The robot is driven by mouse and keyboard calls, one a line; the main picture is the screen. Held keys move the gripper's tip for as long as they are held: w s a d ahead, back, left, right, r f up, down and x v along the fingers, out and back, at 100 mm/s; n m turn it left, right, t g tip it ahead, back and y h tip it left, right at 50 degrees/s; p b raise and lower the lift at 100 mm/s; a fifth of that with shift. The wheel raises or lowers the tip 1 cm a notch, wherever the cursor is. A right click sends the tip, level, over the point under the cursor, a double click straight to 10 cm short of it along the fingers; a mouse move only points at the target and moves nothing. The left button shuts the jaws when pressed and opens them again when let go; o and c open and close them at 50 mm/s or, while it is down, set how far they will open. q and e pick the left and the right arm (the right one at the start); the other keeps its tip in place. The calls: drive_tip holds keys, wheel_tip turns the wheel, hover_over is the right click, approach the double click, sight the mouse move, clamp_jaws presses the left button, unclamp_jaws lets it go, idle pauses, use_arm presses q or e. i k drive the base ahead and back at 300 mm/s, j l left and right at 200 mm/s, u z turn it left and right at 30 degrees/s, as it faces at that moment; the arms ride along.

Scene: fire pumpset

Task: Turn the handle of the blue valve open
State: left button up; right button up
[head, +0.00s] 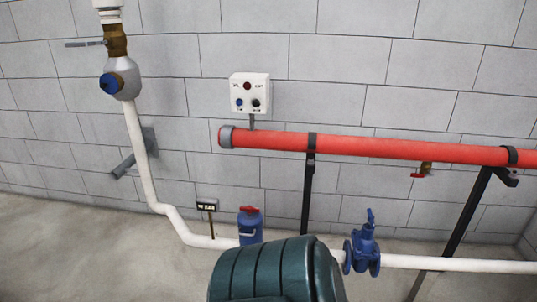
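A blue flanged valve (363,249) sits in line on the white pipe at the lower right of the head view. A narrow blue stem or handle part (370,217) rises from its top. I cannot tell from this view whether the valve is open or shut. A second blue fitting (250,226) with a red top stands on the same pipe line, further left. Neither of my grippers shows in the head view, so nothing is seen touching either blue fitting.
A dark green ribbed body (275,270) fills the bottom middle, partly hiding the white pipe (455,264). A red pipe (400,149) runs along the wall on black supports. A white control box (249,92) is above it. Bare floor (75,250) lies at left.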

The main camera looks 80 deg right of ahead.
sight(371, 217)
drive_tip(key=z, duration=3.5)
